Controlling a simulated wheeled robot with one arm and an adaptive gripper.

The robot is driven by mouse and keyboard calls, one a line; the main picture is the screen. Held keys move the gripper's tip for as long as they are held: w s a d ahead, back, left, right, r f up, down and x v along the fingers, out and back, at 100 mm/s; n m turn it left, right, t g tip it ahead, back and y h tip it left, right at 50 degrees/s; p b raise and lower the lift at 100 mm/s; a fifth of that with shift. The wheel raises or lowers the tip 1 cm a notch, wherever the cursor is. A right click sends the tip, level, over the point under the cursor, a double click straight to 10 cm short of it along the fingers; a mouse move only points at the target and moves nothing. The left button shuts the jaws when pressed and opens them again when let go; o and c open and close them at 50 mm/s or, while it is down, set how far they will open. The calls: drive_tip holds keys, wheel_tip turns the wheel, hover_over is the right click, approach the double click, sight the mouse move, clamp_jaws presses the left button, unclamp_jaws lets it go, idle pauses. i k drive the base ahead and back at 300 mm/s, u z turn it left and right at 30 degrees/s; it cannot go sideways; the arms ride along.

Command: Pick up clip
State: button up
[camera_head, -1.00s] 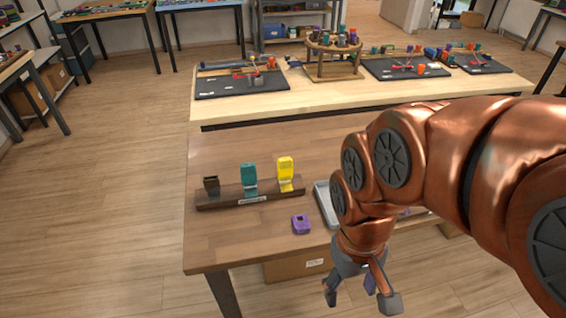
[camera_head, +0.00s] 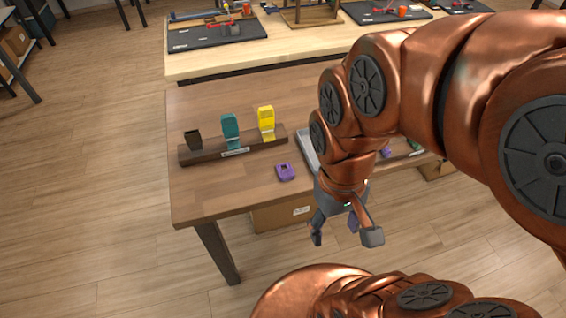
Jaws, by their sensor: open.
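A purple clip (camera_head: 285,172) lies on the brown table (camera_head: 215,195), close to its front edge. A teal clip (camera_head: 230,131) and a yellow clip (camera_head: 267,122) stand upright on a dark wooden rack (camera_head: 197,157) behind it. My gripper (camera_head: 345,238) hangs with its fingers apart in front of the table's front edge. It is to the right of the purple clip and apart from it. A small purple piece shows between or behind the fingers, and I cannot tell what it is.
A dark brown holder (camera_head: 193,140) stands at the rack's left end. A grey tray (camera_head: 308,150) sits right of the purple clip, mostly hidden by my arm. A cardboard box (camera_head: 280,215) is under the table. A light wooden table (camera_head: 280,50) with black boards stands behind.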

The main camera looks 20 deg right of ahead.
sight(288, 175)
drive_tip(key=z, duration=2.55)
drive_tip(key=k, duration=1.5)
drive_tip(key=u, duration=2.5)
